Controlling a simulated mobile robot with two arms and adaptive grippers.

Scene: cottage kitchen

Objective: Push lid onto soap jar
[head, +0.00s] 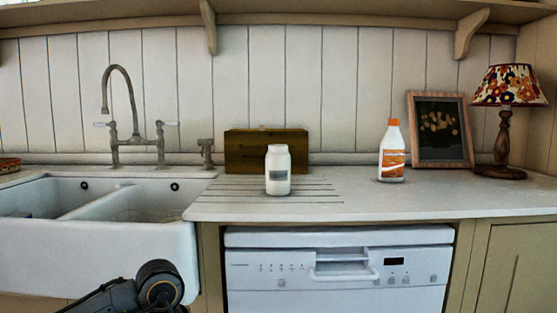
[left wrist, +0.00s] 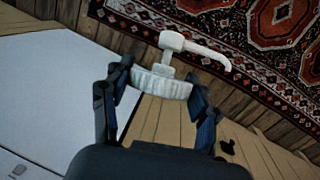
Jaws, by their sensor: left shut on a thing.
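The soap jar (head: 278,171) is a white jar with a grey label. It stands upright on the grooved part of the worktop in the head view, with no lid or pump on its neck. The lid (left wrist: 162,82) is a white ribbed cap with a pump stem and a long curved spout, seen in the left wrist view. My left gripper (left wrist: 157,86) is shut on the lid's ribbed cap, one finger on each side, with the pump pointing away. In the head view only part of my left arm shows at the bottom, below the worktop front. My right gripper is in no view.
A wooden box (head: 265,150) stands close behind the jar. An orange and white bottle (head: 391,152), a framed picture (head: 440,128) and a lamp (head: 506,122) stand to the right. The sink (head: 100,246) and tap (head: 136,140) are left. Worktop between jar and bottle is clear.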

